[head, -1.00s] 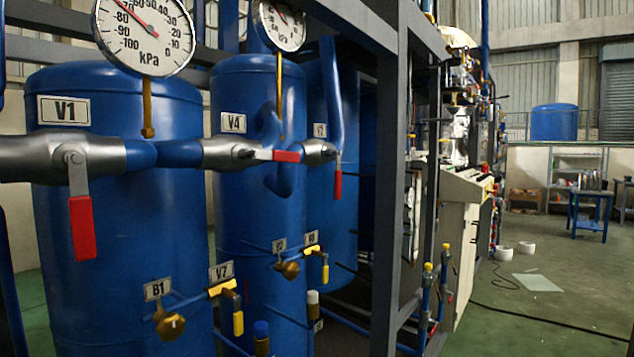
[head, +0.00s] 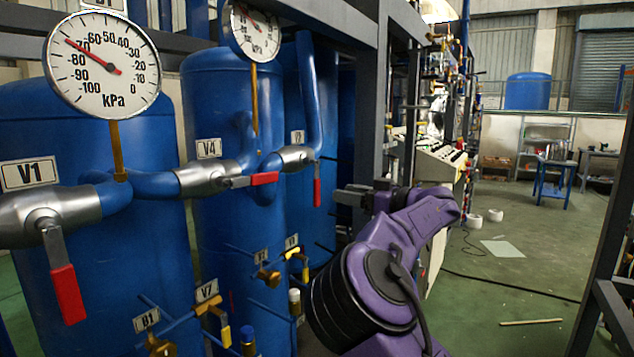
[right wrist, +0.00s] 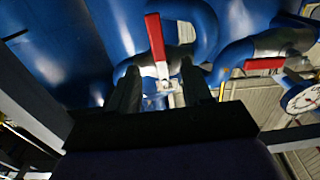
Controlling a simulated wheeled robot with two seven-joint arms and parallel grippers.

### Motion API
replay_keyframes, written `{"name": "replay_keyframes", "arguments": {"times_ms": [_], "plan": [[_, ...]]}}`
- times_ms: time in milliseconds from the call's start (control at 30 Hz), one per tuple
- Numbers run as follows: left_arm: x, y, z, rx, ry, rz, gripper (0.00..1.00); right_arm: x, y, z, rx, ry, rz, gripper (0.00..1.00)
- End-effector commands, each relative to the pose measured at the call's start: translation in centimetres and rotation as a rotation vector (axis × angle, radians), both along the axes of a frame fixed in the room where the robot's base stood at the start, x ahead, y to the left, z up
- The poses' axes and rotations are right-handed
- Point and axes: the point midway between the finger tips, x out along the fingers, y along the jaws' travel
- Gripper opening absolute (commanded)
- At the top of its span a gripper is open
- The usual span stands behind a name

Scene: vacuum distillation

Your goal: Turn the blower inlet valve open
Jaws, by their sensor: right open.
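Several blue tanks carry silver valves with red lever handles; no label reads as blower inlet. The V1 handle (head: 67,293) hangs down. The V4 handle (head: 264,179) lies level. The handle on the third tank (head: 317,192) hangs down. My right gripper (head: 347,197), on its purple arm, is just right of that third handle, with a gap in the picture. In the right wrist view, my open, empty fingers (right wrist: 160,88) point at a red handle (right wrist: 156,42), apparently the third tank's, beyond the tips. Another red handle (right wrist: 263,64) lies level to its right. My left gripper is out of view.
A dark upright frame post (head: 372,110) stands close behind my right gripper. Pressure gauges (head: 103,65) rise above the tanks. Smaller yellow-handled valves (head: 225,334) sit lower down. Open green floor (head: 500,285) lies to the right.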

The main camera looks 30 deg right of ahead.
Motion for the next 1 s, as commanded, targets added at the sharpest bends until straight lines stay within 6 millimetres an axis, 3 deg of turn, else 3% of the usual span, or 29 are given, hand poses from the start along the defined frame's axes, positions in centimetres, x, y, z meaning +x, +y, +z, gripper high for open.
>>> {"name": "replay_keyframes", "arguments": {"times_ms": [200,400,767,900,1000], "plan": [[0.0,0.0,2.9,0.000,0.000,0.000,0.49,4.6,1.9,0.3,-0.001,0.004,0.003,0.49],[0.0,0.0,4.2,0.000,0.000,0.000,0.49,7.7,3.1,0.1,0.001,0.001,0.000,0.49],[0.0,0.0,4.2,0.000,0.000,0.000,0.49,8.6,3.5,-0.3,0.002,0.000,-0.003,0.49],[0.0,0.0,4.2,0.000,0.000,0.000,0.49,8.6,3.5,-0.3,0.002,0.000,-0.003,0.03],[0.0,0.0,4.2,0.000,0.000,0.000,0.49,8.5,3.5,-0.3,0.002,0.000,-0.003,0.00]]}}
